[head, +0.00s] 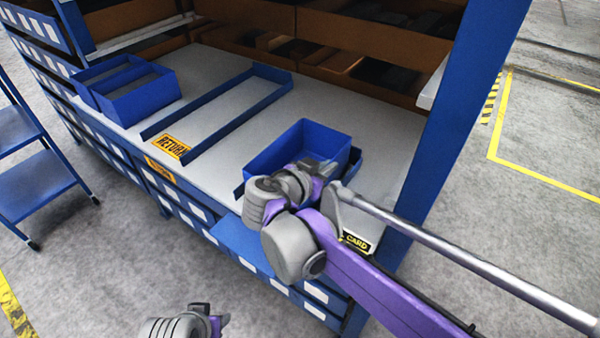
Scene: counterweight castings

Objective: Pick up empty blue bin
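A blue bin (301,136) stands upright on the grey-white worktop (380,120), right of the middle, in a low blue frame. The part of its inside that shows looks empty. My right gripper (324,170) is at the bin's near right side, and the wrist covers its near part. Its fingers are small and partly hidden, so I cannot tell whether they are open, shut or touching the bin wall. My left gripper (215,325) is only partly in view at the bottom edge, away from the bin, and its opening cannot be told.
Blue bins (144,102) stand at the worktop's left. An empty blue frame (222,122) lies in the middle beside a yellow RETURN label (172,147). A blue post (450,130) rises at the right. Brown shelf bins (325,62) line the back. A blue cart (35,185) stands left.

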